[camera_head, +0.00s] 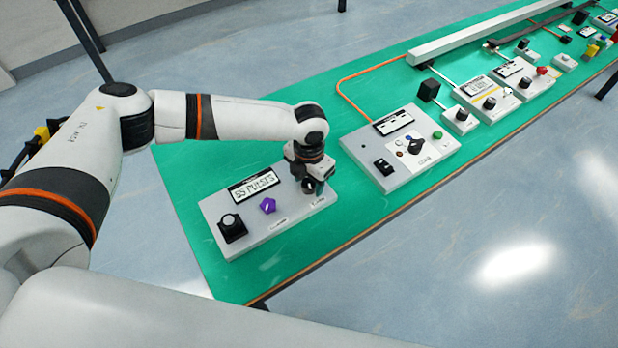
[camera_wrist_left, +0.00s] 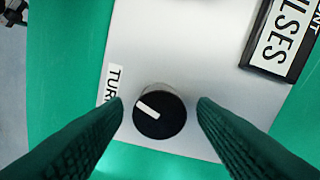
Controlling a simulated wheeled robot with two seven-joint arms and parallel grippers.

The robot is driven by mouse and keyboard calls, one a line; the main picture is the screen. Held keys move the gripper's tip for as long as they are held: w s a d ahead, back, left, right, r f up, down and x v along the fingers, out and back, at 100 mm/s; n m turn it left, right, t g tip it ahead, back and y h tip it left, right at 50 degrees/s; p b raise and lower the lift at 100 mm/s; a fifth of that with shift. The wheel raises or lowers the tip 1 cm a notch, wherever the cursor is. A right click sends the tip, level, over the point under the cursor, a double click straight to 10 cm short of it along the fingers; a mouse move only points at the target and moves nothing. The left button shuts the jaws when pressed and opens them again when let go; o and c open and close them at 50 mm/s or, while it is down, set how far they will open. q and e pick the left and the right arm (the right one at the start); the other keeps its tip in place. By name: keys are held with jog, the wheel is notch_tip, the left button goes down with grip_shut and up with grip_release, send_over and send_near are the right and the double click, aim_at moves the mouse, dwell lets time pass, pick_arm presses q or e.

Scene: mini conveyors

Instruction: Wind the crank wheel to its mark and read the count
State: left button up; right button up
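A light grey panel (camera_head: 262,238) lies at the near left end of the green table. Its display (camera_head: 254,187) seems to read "65 PULSES", though the first digit is unclear. My left gripper (camera_head: 314,188) points down over the panel's right end. In the left wrist view, a black round knob (camera_wrist_left: 160,111) with a white pointer line sits between the two dark green fingers (camera_wrist_left: 159,104). The fingers are open, with a gap on each side of the knob. The line points to the upper left. A partly hidden label beside it begins "TUR". My right gripper is not in view.
The same panel carries a purple knob (camera_head: 267,206) and a black knob on a square base (camera_head: 232,226). A second panel (camera_head: 414,170) with switches and buttons stands to the right. More panels and a long white rail (camera_head: 470,32) lie farther back. Green tabletop is bare between panels.

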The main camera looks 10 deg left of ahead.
pick_arm(q)
jog(key=c, duration=0.9)
jog(key=shift+r, duration=0.1)
